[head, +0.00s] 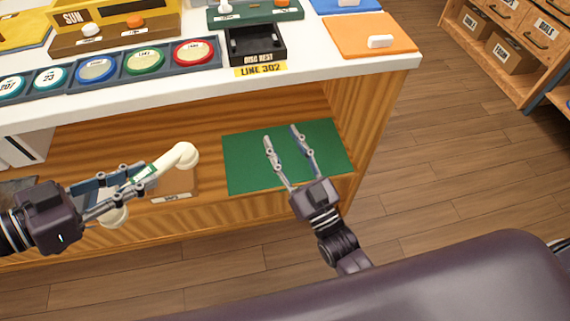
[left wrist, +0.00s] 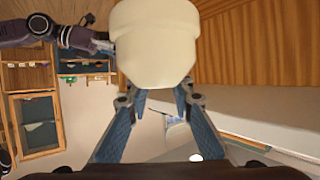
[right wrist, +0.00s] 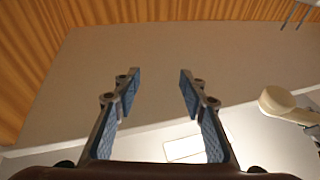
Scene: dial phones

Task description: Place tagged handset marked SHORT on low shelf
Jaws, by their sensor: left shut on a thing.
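My left gripper (head: 143,179) is shut on the middle of a cream handset (head: 182,157) with a green band or tag; any lettering on it is too small to read. The handset is tilted, held at the left front of the low wooden shelf under the counter. One rounded end fills the top middle of the left wrist view (left wrist: 158,45). Part of it also shows at the right of the right wrist view (right wrist: 277,102). A green mat (head: 236,165) lies on the low shelf's right part. My right gripper (head: 281,134) is open and empty, in front of or over the mat.
A white counter top (head: 300,76) overhangs the shelf. It carries several round coloured dials, a black disc rest (head: 257,45) and an orange panel (head: 352,38). A labelled box or panel (head: 183,186) is behind the handset. The mat is bare. Drawers stand far right.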

